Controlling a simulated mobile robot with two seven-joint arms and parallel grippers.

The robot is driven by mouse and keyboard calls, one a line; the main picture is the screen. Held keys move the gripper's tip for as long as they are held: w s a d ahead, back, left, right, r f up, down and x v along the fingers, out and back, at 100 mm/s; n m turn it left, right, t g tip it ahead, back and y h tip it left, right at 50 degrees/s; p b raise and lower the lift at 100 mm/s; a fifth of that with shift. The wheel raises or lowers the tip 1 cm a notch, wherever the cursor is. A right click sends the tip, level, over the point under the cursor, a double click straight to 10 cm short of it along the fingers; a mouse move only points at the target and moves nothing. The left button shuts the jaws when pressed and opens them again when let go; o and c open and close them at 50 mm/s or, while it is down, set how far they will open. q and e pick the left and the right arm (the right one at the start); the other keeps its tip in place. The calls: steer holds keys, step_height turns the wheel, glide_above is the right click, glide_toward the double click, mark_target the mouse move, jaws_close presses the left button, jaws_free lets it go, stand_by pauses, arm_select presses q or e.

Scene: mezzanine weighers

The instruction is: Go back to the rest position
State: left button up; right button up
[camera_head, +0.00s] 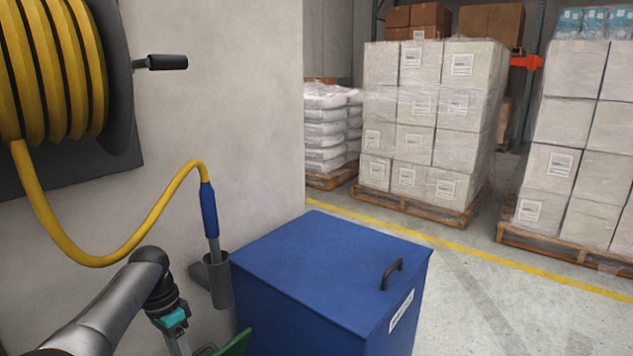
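My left arm comes in from the lower left, and my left gripper (203,350) is at the bottom edge, left of the blue bin (330,270) and below the grey holder (219,282). Its fingertips are mostly cut off, so I cannot tell whether it is open or shut. A green piece (236,345) shows beside it, against the bin's left side; I cannot tell whether the gripper touches it. My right gripper is not in view.
A yellow hose (100,258) hangs from a wall reel (55,65); its blue nozzle (209,210) stands in the holder. The bin's lid is shut and has a dark handle (391,273). Wrapped pallet loads (430,120) stand beyond a yellow floor line (480,255). Floor right of the bin is clear.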

arm_select(q)
steer(key=s+f+n+t+y+p, duration=0.1)
steer(key=s+f, duration=0.4)
steer(key=f, duration=0.3)
steer(key=s+a+f+n+y+p, duration=0.1)
steer(key=s+f, duration=0.3)
steer(key=f, duration=0.4)
steer(key=s+f+n+t, duration=0.1)
steer(key=s+f, duration=0.4)
steer(key=f, duration=0.3)
steer(key=s+d+f+n+t+p, duration=0.1)
steer(key=s+f, duration=0.3)
steer(key=s, duration=0.9)
steer(key=s+d+f+n+p, duration=0.1)
steer(key=s+f, duration=0.4)
steer(key=s, duration=0.8)
steer(key=shift+d+f+t+p, duration=0.15)
steer(key=shift+d+t+p, duration=0.2)
steer(key=shift+d, duration=0.45)
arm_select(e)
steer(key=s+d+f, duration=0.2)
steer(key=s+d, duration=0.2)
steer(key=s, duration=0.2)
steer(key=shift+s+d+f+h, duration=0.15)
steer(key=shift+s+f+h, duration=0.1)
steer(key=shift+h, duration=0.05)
